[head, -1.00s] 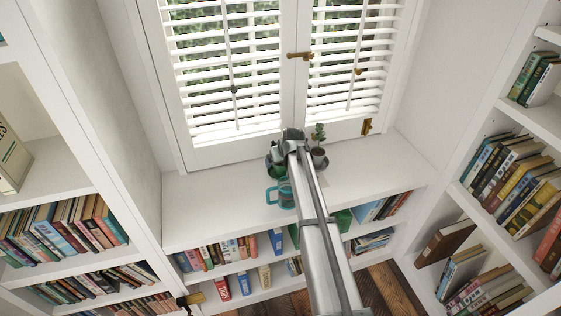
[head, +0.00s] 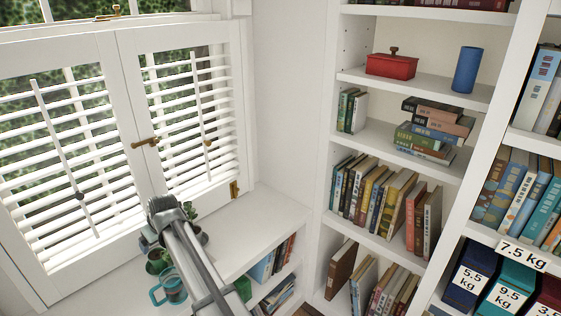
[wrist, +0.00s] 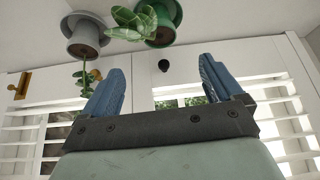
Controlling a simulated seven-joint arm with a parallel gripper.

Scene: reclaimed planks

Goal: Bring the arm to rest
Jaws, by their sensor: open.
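My arm (head: 190,262) reaches out over the white window ledge, with its end by the shutters among the potted plants. In the wrist view my gripper (wrist: 160,82) has its two blue fingers wide apart with nothing between them. The fingers do not show clearly in the head view, where the arm's own end covers them. The wrist picture looks upside down, with a grey pot (wrist: 84,42) and a green pot (wrist: 163,32) at its top, apart from the fingers.
A teal mug (head: 173,287) stands on the ledge left of my arm. A potted plant (head: 190,213) is close beside the arm's end. White shutters (head: 130,150) stand behind. Bookshelves (head: 395,235) rise at the right; the ledge (head: 255,215) right of the arm is clear.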

